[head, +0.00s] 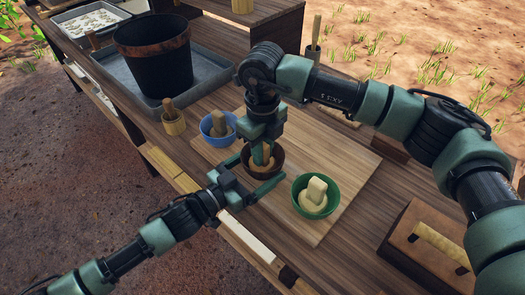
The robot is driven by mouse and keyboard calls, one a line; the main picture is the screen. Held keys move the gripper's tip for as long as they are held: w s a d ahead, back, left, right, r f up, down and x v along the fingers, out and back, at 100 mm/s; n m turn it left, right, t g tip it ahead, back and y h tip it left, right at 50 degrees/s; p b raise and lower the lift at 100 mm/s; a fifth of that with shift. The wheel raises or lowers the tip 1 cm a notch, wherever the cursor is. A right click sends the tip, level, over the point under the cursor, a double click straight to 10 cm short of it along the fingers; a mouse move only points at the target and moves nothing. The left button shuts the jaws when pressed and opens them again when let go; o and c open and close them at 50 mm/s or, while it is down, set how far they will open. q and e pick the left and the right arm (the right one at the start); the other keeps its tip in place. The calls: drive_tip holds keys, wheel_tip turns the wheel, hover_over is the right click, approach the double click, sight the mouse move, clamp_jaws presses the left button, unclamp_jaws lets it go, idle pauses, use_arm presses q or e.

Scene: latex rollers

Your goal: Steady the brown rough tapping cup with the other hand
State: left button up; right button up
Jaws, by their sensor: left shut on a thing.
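The brown cup (277,168) stands on the pale wooden board between a blue bowl (207,133) and a green bowl (327,202). My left gripper (252,174) reaches in from the lower left, with its fingers on either side of the cup, shut on it. My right gripper (263,150) points down into the cup from above. A tan piece shows between its fingers inside the cup; whether they grip it is hard to tell. The cup's near side is partly hidden by the grippers.
The pale board (352,160) lies on the wooden table. A black bucket (153,62) stands in a grey tray (213,72) at the back left. A small wooden cup (174,125) is left of the blue bowl. A wooden box (410,240) sits at the right.

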drive_tip(key=shift+r, duration=0.75)
clamp_jaws()
idle(0.4)
drive_tip(key=shift+r, duration=2.4)
drive_tip(key=shift+w, duration=0.1)
drive_tip(key=w+d+r, duration=0.4)
drive_tip(key=w, duration=0.2)
drive_tip(key=shift+w+d, duration=0.25)
drive_tip(key=shift+d, duration=0.05)
use_arm(q)
drive_tip(key=o, duration=1.8)
drive_tip(key=shift+o, duration=0.2)
